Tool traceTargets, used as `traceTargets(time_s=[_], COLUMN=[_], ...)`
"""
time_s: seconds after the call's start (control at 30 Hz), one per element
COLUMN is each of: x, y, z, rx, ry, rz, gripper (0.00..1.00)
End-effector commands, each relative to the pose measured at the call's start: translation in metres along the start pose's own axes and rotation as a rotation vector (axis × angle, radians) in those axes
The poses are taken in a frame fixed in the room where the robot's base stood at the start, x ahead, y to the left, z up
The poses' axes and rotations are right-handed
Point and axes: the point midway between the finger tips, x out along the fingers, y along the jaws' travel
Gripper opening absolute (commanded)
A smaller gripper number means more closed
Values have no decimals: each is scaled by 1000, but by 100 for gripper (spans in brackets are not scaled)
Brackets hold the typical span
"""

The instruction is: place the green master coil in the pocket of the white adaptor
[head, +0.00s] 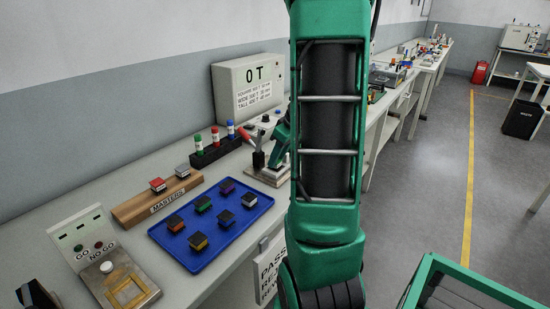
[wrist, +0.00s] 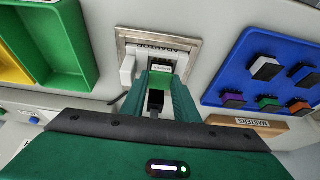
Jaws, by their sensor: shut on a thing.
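The white adaptor (wrist: 127,70) has a silver frame and lies at the top centre of the wrist view, its label upside down there. My gripper (wrist: 163,84) is over its near part and hides much of it. The fingers are shut on the green master coil (wrist: 162,70), which shows a small pale label between the fingertips. I cannot tell whether the coil is inside the pocket or above it. In the head view my arm hides the adaptor and the coil.
The blue tray (head: 212,262) holds several coils, one of them green. A green bin (wrist: 68,82) stands left of the adaptor in the wrist view. A GO/NO GO gauge (head: 98,238) is far left.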

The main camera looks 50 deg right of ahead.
Motion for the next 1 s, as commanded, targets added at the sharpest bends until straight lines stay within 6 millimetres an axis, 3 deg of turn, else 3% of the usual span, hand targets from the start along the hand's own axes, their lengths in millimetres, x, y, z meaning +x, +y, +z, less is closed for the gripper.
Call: traceTargets(time_s=[0.47,1.0], x=[-7,-102], y=[0,0], z=[-1,-2], rx=[-1,-2], ry=[2,3], rz=[2,2], gripper=[35,35])
